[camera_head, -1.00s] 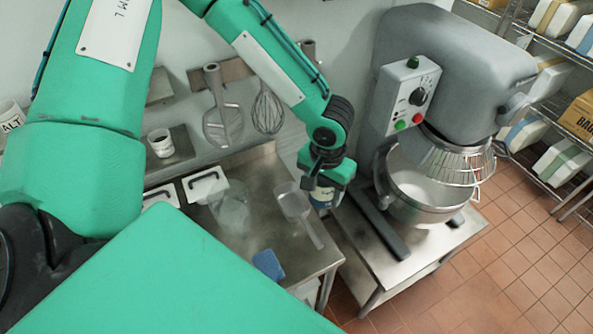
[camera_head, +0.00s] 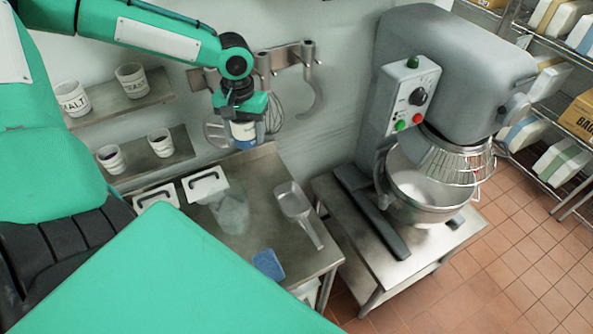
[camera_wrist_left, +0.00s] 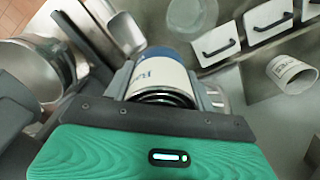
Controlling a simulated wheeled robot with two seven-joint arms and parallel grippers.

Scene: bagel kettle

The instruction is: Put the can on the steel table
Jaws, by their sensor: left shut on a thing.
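The can (camera_head: 244,131), with a cream label and blue bands, is held in my left gripper (camera_head: 243,122), which is shut on it. In the head view they hang above the back of the steel table (camera_head: 245,180), in front of the wall utensils. In the left wrist view the can (camera_wrist_left: 160,75) sits between the fingers, with its dark round end toward the camera. The can appears clear of the table top. My right gripper is not in view.
A metal scoop (camera_head: 294,200), a blue sponge (camera_head: 268,265), a clear container (camera_head: 232,212) and lidded bins (camera_head: 205,184) occupy the table. A mixer (camera_head: 430,110) stands to the right on its own stand. Labelled cups (camera_head: 73,98) sit on wall shelves at left.

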